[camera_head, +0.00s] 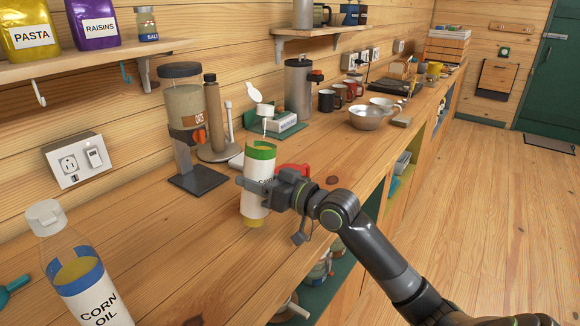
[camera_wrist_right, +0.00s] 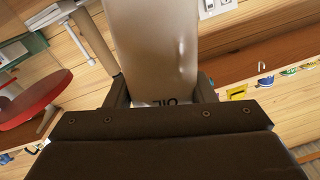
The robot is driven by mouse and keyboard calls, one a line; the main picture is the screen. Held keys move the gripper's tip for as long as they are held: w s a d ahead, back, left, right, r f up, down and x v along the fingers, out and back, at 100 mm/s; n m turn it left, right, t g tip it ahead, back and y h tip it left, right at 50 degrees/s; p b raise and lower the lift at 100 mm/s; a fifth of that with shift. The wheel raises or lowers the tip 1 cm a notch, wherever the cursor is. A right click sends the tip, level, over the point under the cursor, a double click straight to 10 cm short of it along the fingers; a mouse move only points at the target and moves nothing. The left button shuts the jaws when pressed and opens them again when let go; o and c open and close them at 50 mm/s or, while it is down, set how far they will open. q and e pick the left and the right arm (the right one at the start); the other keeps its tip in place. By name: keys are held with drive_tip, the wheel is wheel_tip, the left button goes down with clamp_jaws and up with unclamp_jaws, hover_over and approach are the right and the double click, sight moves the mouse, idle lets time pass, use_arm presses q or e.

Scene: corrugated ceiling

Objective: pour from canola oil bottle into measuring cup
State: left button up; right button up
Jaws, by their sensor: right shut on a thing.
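The canola oil bottle (camera_head: 260,152) has a white label, a green band and a white flip cap standing open. It is roughly upright above the counter, with yellow showing at its base. My right gripper (camera_head: 262,189) is shut around its middle and hides part of the label. No measuring cup is clearly visible. My left gripper is out of view.
A corn oil bottle (camera_head: 86,283) stands at the near left. A dispenser (camera_head: 185,105) and a paper-towel-style stand (camera_head: 216,118) are behind the held bottle. Bare counter (camera_head: 170,240) lies left of the bottle.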

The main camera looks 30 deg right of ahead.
sight(247, 195)
drive_tip(key=shift+s+a+f+m+p, duration=0.15)
drive_tip(key=shift+a+m+p, duration=0.15)
drive_tip(key=shift+m+p, duration=0.45)
drive_tip(key=shift+s+a+f+m+p, duration=0.15)
drive_tip(key=shift+a+m+p, duration=0.25)
drive_tip(key=shift+m, duration=0.65)
drive_tip(key=shift+s+a+f+m+p, duration=0.15)
drive_tip(key=shift+a+m+p, duration=0.1)
drive_tip(key=shift+m+p, duration=0.55)
drive_tip(key=shift+s+a+f+m, duration=0.1)
drive_tip(key=shift+a+f+m, duration=0.3)
drive_tip(key=shift+m, duration=0.5)
drive_tip(key=shift+s+a+f+m+p, duration=0.1)
drive_tip(key=shift+a+f+m+p, duration=0.05)
drive_tip(key=shift+a+m+p, duration=0.15)
drive_tip(key=shift+s+a+f+m+t+p, duration=0.2)
drive_tip(key=shift+a+f+m, duration=0.2)
drive_tip(key=shift+m, duration=0.3)
drive_tip(key=shift+s+a+f+m+t+p, duration=0.2)
drive_tip(key=shift+a+f+m, duration=0.2)
drive_tip(key=shift+m, duration=0.3)
drive_tip(key=shift+a+r+m+h+p, duration=0.15)
drive_tip(key=shift+a+m+h+p, duration=0.2)
drive_tip(key=shift+m+p, duration=0.5)
drive_tip(key=shift+r, duration=0.15)
drive_tip(key=shift+d+r+m+p, duration=0.3)
drive_tip(key=shift+r+m+p, duration=0.6)
drive_tip(key=shift+p, duration=0.75)
